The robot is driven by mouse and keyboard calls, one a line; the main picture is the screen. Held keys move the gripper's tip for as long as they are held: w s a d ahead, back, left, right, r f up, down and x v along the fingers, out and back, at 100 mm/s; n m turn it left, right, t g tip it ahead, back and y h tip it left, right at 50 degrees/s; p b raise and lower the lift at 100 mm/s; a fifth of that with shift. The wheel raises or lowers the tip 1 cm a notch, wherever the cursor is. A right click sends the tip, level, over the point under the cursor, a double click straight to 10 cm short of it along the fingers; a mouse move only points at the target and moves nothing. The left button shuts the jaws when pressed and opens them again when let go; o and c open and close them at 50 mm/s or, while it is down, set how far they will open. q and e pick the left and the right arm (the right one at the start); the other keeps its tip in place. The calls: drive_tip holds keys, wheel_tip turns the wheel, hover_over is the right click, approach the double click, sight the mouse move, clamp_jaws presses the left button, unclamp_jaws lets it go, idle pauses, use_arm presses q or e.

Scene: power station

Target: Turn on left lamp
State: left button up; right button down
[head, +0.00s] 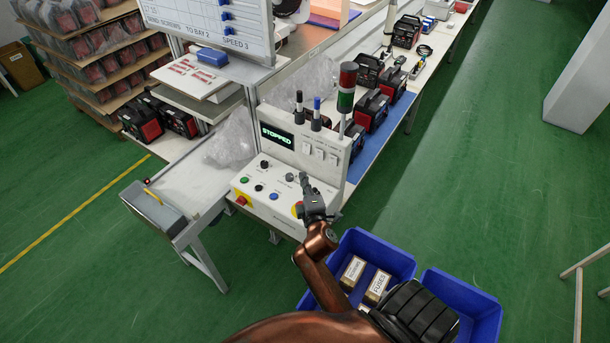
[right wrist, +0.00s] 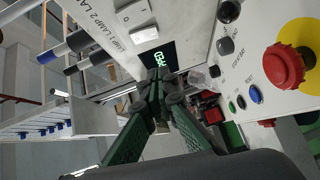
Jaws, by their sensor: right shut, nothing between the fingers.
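The white control box (head: 285,186) has a green display (head: 277,136) reading STOPPED. White rocker switches (head: 313,151) sit on its upright face; two show near my fingers in the right wrist view (right wrist: 145,34), with printed lamp labels beside them. Two thin posts stand on top: a black-topped left one (head: 299,106) and a blue-topped right one (head: 317,112). Neither looks lit. My right gripper (head: 305,179) is shut and empty in front of the box, over its sloping button panel; its tips also show in the right wrist view (right wrist: 160,82). My left gripper is out of view.
A red emergency button (right wrist: 288,66) is close by on the sloping panel. A red and green signal tower (head: 347,87) stands at the box's right. Blue bins (head: 460,296) lie below my arm. A conveyor (head: 180,185) is at left; green floor is open at right.

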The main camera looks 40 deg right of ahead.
drive_tip(key=w+d, duration=0.5)
drive_tip(key=w+d+f, duration=0.1)
drive_tip(key=w+d, duration=0.1)
drive_tip(key=w, duration=0.1)
drive_tip(key=shift+d, duration=0.25)
drive_tip(key=shift+f, duration=0.1)
drive_tip(key=shift+w+d+f+n+b, duration=0.1)
drive_tip(key=shift+d+f+n+b, duration=0.25)
drive_tip(key=shift+b, duration=0.6)
drive_tip(key=shift+a+r+p, duration=0.15)
drive_tip(key=shift+r+p, duration=0.15)
drive_tip(key=shift+p, duration=0.1)
drive_tip(key=b, duration=0.1)
approach(304, 152)
drive_tip(key=s+a, duration=0.1)
drive_tip(key=s+a+f, duration=0.1)
drive_tip(key=a, duration=0.1)
drive_tip(key=s+a+f, duration=0.1)
drive_tip(key=s+a, duration=0.1)
drive_tip(key=shift+s+a+f, duration=0.1)
drive_tip(key=shift+a, duration=0.1)
